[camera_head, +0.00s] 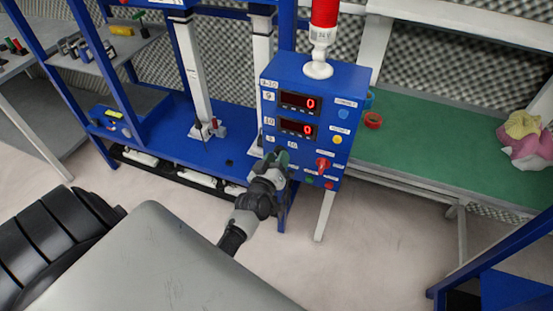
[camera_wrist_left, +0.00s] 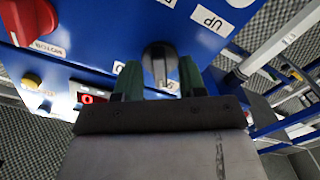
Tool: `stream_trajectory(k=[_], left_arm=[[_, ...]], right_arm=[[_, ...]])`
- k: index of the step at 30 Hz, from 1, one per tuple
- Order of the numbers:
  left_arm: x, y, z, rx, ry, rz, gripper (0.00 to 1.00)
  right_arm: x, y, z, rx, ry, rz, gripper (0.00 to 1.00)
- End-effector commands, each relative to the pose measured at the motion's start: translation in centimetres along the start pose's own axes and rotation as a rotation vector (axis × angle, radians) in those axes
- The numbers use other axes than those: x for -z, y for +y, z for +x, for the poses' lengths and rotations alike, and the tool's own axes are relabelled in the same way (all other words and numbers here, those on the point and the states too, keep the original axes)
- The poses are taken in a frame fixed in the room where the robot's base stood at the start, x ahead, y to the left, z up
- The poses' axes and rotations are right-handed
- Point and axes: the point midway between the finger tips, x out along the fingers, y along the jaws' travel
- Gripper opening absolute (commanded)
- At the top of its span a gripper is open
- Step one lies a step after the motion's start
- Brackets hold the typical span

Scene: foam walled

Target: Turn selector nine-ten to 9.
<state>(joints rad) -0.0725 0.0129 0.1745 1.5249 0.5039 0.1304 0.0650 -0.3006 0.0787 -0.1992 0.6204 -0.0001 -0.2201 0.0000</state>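The selector knob (camera_wrist_left: 158,60) is black with a pale pointer mark and sits on the blue control panel (camera_wrist_left: 110,20). In the left wrist view the green fingertips of my left gripper (camera_wrist_left: 160,78) stand on either side of it, with a narrow gap visible. Whether they touch it is unclear. In the head view my left gripper (camera_head: 277,160) is at the panel's lower left and hides the knob. The labels 9 (camera_head: 270,139) and 10 (camera_head: 292,144) show just above the gripper. My right gripper is not in view.
The panel has two red displays (camera_head: 300,102), a red switch (camera_head: 322,164), a blue button (camera_head: 343,114) and a yellow button (camera_head: 337,139). A red beacon (camera_head: 324,14) stands on top. To the right is a green-topped bench (camera_head: 430,160) with a pink and yellow object (camera_head: 526,138).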

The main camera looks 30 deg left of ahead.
Motion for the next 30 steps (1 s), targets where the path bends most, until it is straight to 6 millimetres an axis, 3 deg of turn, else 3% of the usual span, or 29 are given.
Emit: stream_trajectory(k=[5, 8, 21, 30], left_arm=[[-0.1, 0.0, -0.4, 0.0, -0.001, 0.001, 0.4], [-0.2, -0.1, -1.6, 0.001, -0.002, 0.0, 0.4], [-0.2, -0.1, -9.6, 0.001, -0.001, 0.001, 0.4], [0.0, 0.0, -10.8, 0.0, 0.0, 0.0, 0.4]], right_arm=[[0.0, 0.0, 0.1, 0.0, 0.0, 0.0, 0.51], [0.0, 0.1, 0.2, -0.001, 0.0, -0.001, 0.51], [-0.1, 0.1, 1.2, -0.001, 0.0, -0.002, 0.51], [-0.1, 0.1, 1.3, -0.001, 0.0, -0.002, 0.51]])
